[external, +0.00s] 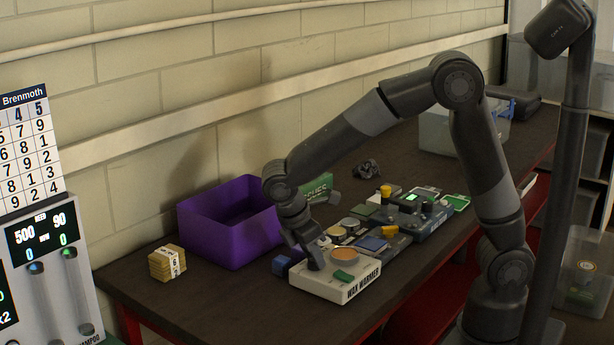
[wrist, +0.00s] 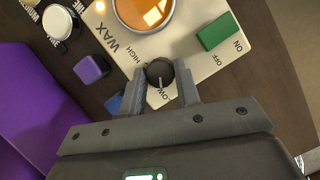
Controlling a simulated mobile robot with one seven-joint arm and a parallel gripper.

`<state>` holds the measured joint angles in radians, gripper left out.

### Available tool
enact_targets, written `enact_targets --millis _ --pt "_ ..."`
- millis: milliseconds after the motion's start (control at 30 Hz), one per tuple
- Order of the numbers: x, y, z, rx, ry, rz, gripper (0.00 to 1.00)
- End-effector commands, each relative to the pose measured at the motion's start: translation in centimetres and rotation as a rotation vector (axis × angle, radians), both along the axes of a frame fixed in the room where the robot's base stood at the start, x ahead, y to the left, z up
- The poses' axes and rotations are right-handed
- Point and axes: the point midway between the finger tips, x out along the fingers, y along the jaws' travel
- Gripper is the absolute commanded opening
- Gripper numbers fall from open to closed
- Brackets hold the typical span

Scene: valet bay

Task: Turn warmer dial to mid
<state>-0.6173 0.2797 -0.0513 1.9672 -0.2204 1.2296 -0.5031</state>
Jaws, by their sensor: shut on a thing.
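The wax warmer (external: 361,285) is a cream box on the near part of the bench, with a round orange wax pot (external: 344,255) and a green switch (external: 343,275) on top. In the wrist view its top (wrist: 185,45) carries the words WAX, HIGH, LOW, ON and OFF. The small black dial (wrist: 159,69) has a white mark pointing down toward the LOW label. My gripper (wrist: 161,77) is shut on the dial, one finger on each side. In the external view my gripper (external: 314,262) hides the dial. The MID label cannot be made out.
A purple bin (external: 228,247) stands behind and left of the warmer. A purple-blue block (wrist: 90,69) lies close beside it. Small tins and coloured items crowd the bench to the right. A banded yellow stack (external: 167,263) is at the left, with bare bench (external: 225,290) between.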

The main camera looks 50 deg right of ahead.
Motion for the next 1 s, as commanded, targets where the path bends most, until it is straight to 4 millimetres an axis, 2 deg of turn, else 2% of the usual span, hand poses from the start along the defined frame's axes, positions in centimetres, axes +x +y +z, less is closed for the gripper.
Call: enact_targets --millis 367,1000 --pt "0.13 -0.01 0.05 0.002 -0.001 -0.089 0.07" --pt "0.39 -0.27 0.06 0.001 -0.001 -0.649 0.07"
